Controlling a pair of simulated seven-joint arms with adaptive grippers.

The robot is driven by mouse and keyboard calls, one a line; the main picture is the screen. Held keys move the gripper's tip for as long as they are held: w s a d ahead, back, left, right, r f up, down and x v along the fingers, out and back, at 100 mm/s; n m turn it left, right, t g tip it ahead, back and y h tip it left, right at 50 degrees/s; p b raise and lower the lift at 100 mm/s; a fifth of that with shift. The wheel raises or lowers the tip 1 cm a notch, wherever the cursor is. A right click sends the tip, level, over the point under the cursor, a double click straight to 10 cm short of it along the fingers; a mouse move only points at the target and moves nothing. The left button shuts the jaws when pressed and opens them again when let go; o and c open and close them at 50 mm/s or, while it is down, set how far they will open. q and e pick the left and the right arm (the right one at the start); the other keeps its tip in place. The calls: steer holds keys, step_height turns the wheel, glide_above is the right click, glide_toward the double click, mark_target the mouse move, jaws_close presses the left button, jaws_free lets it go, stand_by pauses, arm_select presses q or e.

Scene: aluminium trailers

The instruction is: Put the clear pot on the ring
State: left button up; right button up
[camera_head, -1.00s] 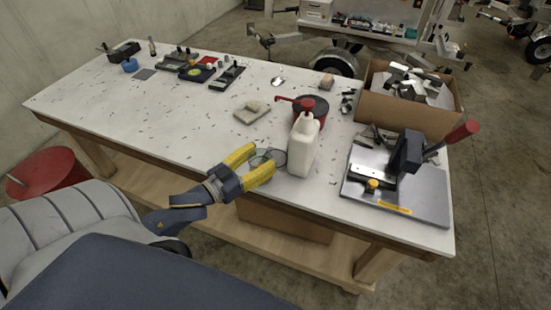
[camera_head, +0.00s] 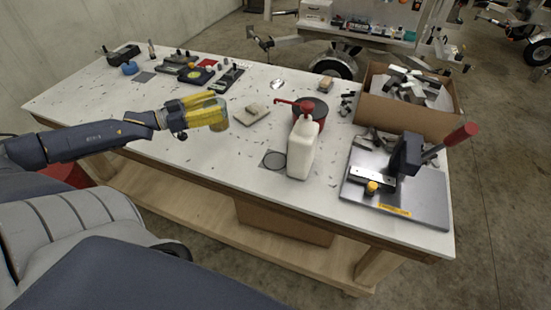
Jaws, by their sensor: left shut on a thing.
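My left gripper (camera_head: 218,110) is shut on the clear pot (camera_head: 220,122), a small see-through vessel at its yellow fingertips. The fingers partly cover the pot and show through it. Gripper and pot appear to be above the white table, left of the ring. The ring (camera_head: 274,160) is a thin dark circle on a grey square patch near the table's front edge, just left of the white bottle. Nothing stands on it. My right gripper is out of view.
The white bottle (camera_head: 301,150) stands close to the ring, with a red pot (camera_head: 318,112) behind it. A beige block on a pad (camera_head: 251,113) lies behind the gripper. A metal plate with a clamp (camera_head: 425,195) and a cardboard box (camera_head: 400,112) fill the right side.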

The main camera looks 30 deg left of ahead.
arm_select(q)
steer(key=shift+w+d+r, duration=0.15)
steer(key=shift+d+r, duration=0.05)
steer(key=shift+d, duration=0.05)
steer(key=w+d, duration=0.2)
steer(key=d, duration=0.7)
steer(key=w+d, duration=0.2)
steer(key=d, duration=0.8)
step_height(320, 180, down, 7)
steer(key=shift+s, duration=0.2)
steer(key=shift+s+f, duration=0.1)
steer(key=shift+f, duration=0.35)
